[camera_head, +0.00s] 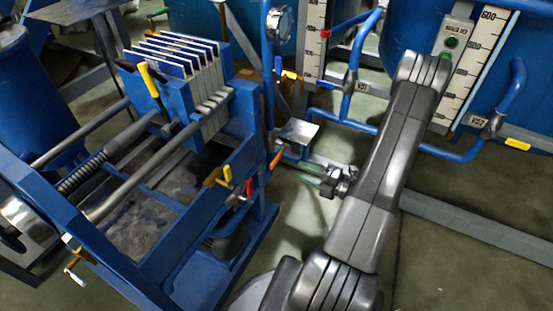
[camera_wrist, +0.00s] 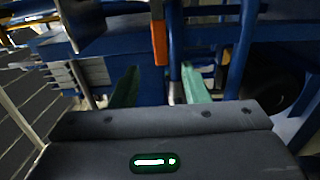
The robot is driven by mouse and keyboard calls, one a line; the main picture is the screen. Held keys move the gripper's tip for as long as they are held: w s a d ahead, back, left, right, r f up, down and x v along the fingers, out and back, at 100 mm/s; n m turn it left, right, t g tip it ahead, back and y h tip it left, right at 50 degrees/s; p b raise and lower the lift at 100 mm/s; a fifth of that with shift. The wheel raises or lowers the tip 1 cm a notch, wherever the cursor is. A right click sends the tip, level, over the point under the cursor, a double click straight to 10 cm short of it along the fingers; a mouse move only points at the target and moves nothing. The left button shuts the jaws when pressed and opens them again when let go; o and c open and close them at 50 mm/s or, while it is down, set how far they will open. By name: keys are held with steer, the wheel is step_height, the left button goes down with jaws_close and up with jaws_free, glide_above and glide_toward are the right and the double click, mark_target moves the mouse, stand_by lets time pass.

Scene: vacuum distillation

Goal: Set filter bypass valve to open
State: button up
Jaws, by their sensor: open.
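An orange valve handle (camera_head: 276,160) stands beside the right end of the blue filter press (camera_head: 240,165). No label shows that it is the filter bypass valve. My gripper (camera_head: 311,174) is open, just right of this handle, with its green fingertips pointing towards it. Nothing is held.
A yellow handle (camera_head: 227,174) and a red handle (camera_head: 249,187) sit on the press nearby. Blue pipes (camera_head: 269,80) rise behind the orange handle. Blue tanks with level scales (camera_head: 475,65) stand at the back right. Some bare floor (camera_head: 300,215) lies below my gripper.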

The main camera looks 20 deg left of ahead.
mark_target(277, 161)
steer(key=a, duration=0.3)
steer(key=a+b, duration=0.1)
steer(key=a, duration=0.3)
steer(key=w+a+b, duration=0.1)
steer(key=a, duration=0.3)
jaws_close()
